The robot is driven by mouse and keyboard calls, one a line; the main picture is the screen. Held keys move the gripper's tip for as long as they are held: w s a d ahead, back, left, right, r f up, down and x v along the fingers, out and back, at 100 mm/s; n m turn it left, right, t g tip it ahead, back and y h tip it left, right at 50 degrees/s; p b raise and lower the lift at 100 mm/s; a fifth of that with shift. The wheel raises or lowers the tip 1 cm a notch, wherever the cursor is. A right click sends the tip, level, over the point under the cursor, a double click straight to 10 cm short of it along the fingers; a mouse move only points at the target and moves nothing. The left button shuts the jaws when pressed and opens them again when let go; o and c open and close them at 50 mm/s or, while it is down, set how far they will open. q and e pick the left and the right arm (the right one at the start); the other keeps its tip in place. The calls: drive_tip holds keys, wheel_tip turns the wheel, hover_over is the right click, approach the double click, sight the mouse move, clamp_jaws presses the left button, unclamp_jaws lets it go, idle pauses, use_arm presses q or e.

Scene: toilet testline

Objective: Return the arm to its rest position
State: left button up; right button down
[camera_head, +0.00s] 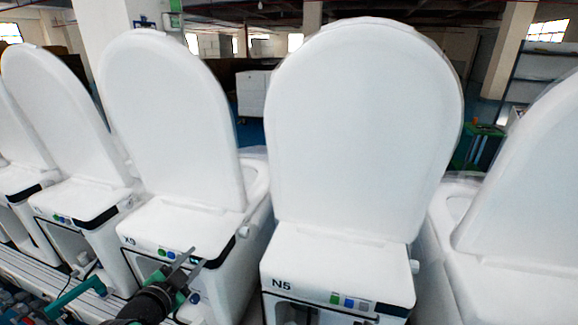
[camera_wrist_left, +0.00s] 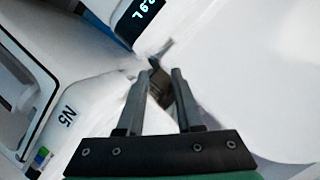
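My left gripper (camera_head: 197,257) reaches in from the bottom of the head view, in front of the toilet marked X9 (camera_head: 170,232). Its two fingers are apart, pointing up and right. In the left wrist view the gripper (camera_wrist_left: 162,72) also has a gap between its fingers. A small dark part shows behind that gap; I cannot tell what it is, and nothing is clearly held. My right gripper is not in view.
The toilet marked N5 (camera_head: 345,262) stands right of my gripper with its white lid (camera_head: 365,130) raised. Another raised lid (camera_head: 530,190) is at the right edge. More toilets line the left. A dark display (camera_wrist_left: 138,14) shows in the wrist view.

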use_arm(q)
drive_tip(key=s+d+r+t+h, duration=0.1)
drive_tip(key=s+d+r+t, duration=0.15)
drive_tip(key=r, duration=0.65)
drive_tip(key=s+d+r+t, duration=0.2)
drive_tip(key=s+d+r, duration=0.15)
drive_tip(key=r, duration=0.65)
drive_tip(key=s+d+r+t+h, duration=0.1)
drive_tip(key=s+d+r+t, duration=0.2)
drive_tip(key=r, duration=0.6)
drive_tip(key=s+r+n+t, duration=0.6)
drive_tip(key=s+r+n, duration=0.2)
drive_tip(key=s+r, duration=0.65)
wheel_tip(320, 180, up, 32)
drive_tip(key=p, duration=3.4)
drive_tip(key=shift+s+a+n+g+y, duration=0.2)
drive_tip(key=shift+s+n+g+y, duration=0.15)
drive_tip(key=shift+s+n+y, duration=0.1)
